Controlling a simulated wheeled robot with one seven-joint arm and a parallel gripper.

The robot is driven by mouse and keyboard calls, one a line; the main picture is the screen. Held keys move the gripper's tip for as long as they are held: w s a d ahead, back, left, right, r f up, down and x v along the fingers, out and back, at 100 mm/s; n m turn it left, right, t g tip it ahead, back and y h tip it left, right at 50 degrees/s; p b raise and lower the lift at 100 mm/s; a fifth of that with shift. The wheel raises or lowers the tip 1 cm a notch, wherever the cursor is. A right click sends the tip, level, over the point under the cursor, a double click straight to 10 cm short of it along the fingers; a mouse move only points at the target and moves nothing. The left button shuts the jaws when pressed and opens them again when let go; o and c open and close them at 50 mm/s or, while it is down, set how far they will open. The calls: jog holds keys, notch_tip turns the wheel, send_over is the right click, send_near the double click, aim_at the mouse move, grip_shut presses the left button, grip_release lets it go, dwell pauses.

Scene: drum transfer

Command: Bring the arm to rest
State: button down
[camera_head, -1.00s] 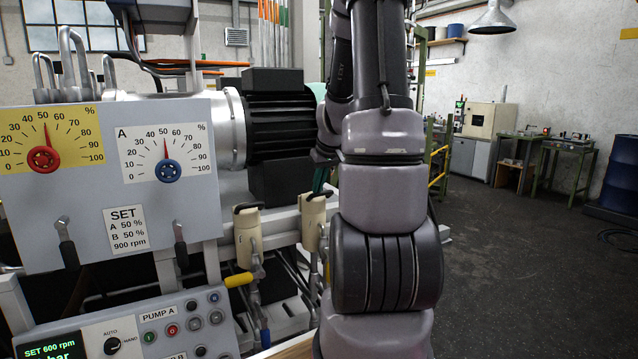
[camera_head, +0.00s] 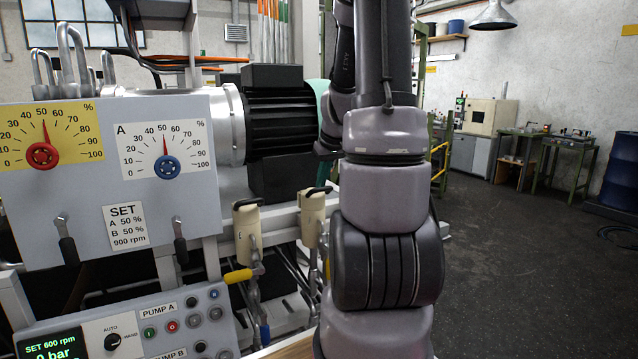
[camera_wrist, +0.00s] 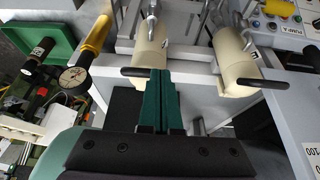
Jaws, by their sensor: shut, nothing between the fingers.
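My gripper (camera_wrist: 162,100) shows in the wrist view with its two green fingers together and nothing between them. It points toward two cream cylinders with black bars on them, one near the fingertips (camera_wrist: 150,50) and one to the right (camera_wrist: 235,65). I cannot tell whether the fingertips touch the nearer one. In the head view my arm stands upright right of the middle, and the gripper itself is not visible there. The same cream cylinders (camera_head: 247,228) show left of my arm.
A grey panel (camera_head: 85,205) with a red knob (camera_head: 42,157) and a blue knob (camera_head: 167,168) stands at left, above a control box (camera_head: 165,325). A black motor (camera_head: 278,125) is behind. A gauge (camera_wrist: 74,80) lies left in the wrist view. Open floor (camera_head: 520,260) lies right.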

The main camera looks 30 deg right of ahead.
jog(key=w+v, duration=0.1)
jog(key=v, duration=0.7)
jog(key=shift+r+t, duration=0.3)
jog(key=shift+r, duration=0.25)
